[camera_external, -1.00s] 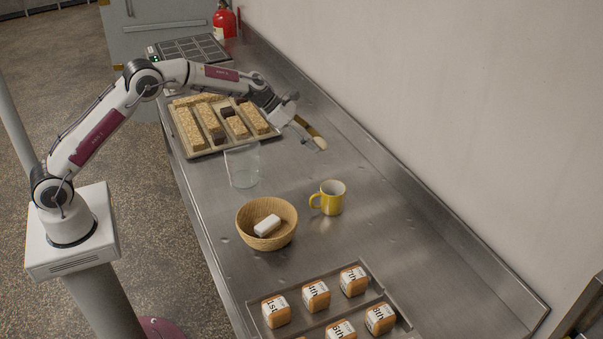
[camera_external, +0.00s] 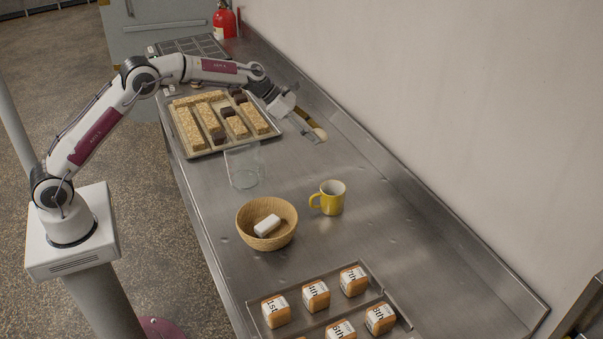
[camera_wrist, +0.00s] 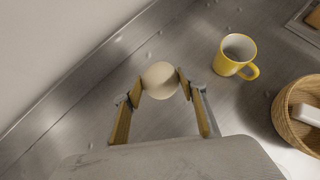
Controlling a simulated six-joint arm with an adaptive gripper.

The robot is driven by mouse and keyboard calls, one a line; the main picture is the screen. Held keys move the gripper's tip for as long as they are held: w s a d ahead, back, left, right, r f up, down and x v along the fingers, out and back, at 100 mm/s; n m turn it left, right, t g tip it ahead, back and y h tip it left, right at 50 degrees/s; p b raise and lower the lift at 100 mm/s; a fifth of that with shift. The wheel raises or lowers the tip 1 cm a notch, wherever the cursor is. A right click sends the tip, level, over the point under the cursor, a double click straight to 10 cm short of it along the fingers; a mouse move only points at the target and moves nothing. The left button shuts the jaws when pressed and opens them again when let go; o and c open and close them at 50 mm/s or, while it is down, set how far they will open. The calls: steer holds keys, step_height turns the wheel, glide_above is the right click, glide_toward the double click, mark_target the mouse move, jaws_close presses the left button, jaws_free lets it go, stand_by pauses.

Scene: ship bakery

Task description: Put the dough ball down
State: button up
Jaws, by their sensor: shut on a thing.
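The dough ball (camera_wrist: 160,80) is pale and round, and it sits between the two fingertips of my gripper (camera_wrist: 159,84) in the wrist view. My gripper is shut on it. In the external view the dough ball (camera_external: 320,135) shows at the tip of my gripper (camera_external: 314,134), over the back part of the steel counter (camera_external: 370,220), between the loaf tray and the wall. I cannot tell for sure how far it is above the counter.
A tray of bars (camera_external: 205,150) lies left of my gripper. A clear glass container (camera_external: 243,168), a yellow mug (camera_external: 331,197) and a wooden bowl (camera_external: 250,215) with a white block (camera_external: 267,225) stand nearer. A tray (camera_external: 372,277) of labelled buns is in front. Counter right of the mug is clear.

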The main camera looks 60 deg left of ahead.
step_height(320, 180, up, 2)
steer(key=shift+a+f, duration=0.25)
steer(key=a+n+t+y, duration=0.1)
steer(key=a+n+y, duration=0.4)
steer(key=a, duration=0.7)
steer(key=shift+s+n+t+y, duration=0.15)
steer(key=shift+n+t+y, duration=0.2)
steer(key=shift+n, duration=0.95)
steer(key=shift+a+r, duration=0.1)
steer(key=shift+a, duration=0.05)
step_height(320, 180, down, 12)
steer(key=shift+r, duration=0.2)
steer(key=shift+f, duration=0.3)
steer(key=shift+f, duration=0.65)
